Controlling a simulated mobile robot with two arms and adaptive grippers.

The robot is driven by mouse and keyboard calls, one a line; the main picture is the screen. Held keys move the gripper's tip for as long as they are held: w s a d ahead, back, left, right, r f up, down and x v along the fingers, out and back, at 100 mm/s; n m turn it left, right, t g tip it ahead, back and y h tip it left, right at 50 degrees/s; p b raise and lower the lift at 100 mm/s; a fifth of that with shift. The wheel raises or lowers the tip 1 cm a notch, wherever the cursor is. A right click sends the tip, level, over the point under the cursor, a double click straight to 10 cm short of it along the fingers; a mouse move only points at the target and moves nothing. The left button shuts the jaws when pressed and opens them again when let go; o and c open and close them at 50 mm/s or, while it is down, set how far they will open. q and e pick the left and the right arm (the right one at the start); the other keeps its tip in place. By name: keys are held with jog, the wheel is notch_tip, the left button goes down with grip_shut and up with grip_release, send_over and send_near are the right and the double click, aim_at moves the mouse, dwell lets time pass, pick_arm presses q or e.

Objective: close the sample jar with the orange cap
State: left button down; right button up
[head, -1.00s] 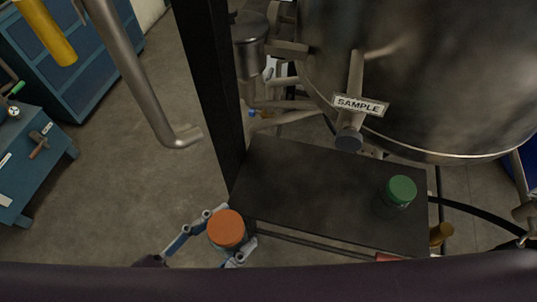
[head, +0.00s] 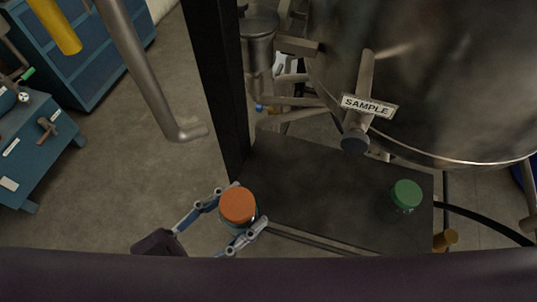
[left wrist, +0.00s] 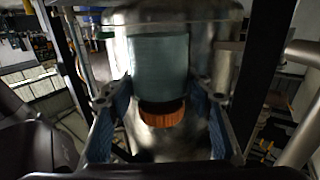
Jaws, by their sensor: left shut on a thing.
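My left gripper (head: 250,204) is shut on a jar topped by an orange cap (head: 238,204), at the near left corner of the dark shelf. In the left wrist view the pale glass jar (left wrist: 160,60) is between the two fingers, with the orange cap (left wrist: 162,112) at its lower end in the picture. I cannot tell whether the cap is screwed tight. A second jar with a green cap (head: 407,193) stands upright at the shelf's right side, apart from the gripper. My right gripper is not in view.
The dark shelf (head: 320,195) is clear between the jars. A tap with a SAMPLE label (head: 369,106) hangs over its back edge from a big steel tank (head: 440,70). A black post (head: 219,90) rises at its left, and a bent pipe (head: 150,85) stands farther left.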

pick_arm(q)
jog(key=w+d+f+p, duration=0.1)
jog(key=w+d, duration=0.1)
jog(key=w, duration=0.5)
jog(key=w+d+f, duration=0.2)
jog(key=w+d, duration=0.1)
jog(key=w, duration=0.4)
jog(key=shift+w+p, duration=0.4)
notch_tip(320, 180, down, 3)
jog(key=shift+f, duration=0.1)
jog(key=shift+w+f, duration=0.15)
jog(key=shift+f, duration=0.25)
